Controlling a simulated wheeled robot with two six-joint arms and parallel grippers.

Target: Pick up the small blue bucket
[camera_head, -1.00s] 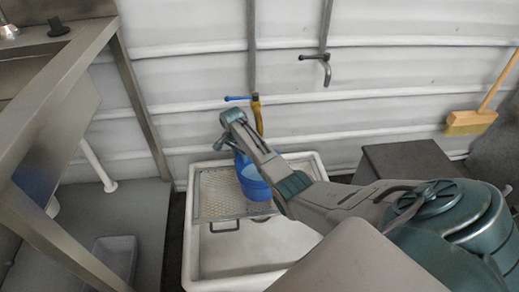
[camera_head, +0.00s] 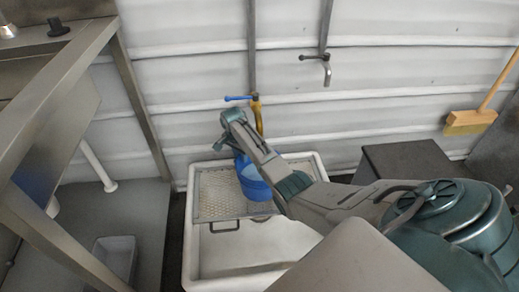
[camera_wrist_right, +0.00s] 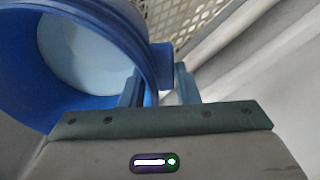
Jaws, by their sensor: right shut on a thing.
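The small blue bucket (camera_head: 254,186) stands on the metal grate over the white sink, with pale contents or a pale bottom showing inside. In the right wrist view the bucket (camera_wrist_right: 75,50) fills the upper left, its open mouth facing the camera. My right gripper (camera_wrist_right: 158,90) is shut on the bucket's rim, with one finger on each side of the wall. In the head view my right arm reaches in from the right and its wrist partly hides the bucket and the fingers. My left gripper is not in view.
The metal grate (camera_head: 212,207) covers the back of the white sink (camera_head: 188,270). A yellow tap with a blue handle (camera_head: 256,105) is on the wall close behind my wrist. A steel table frame (camera_head: 50,150) stands at the left. A dark box (camera_head: 410,160) is at the right.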

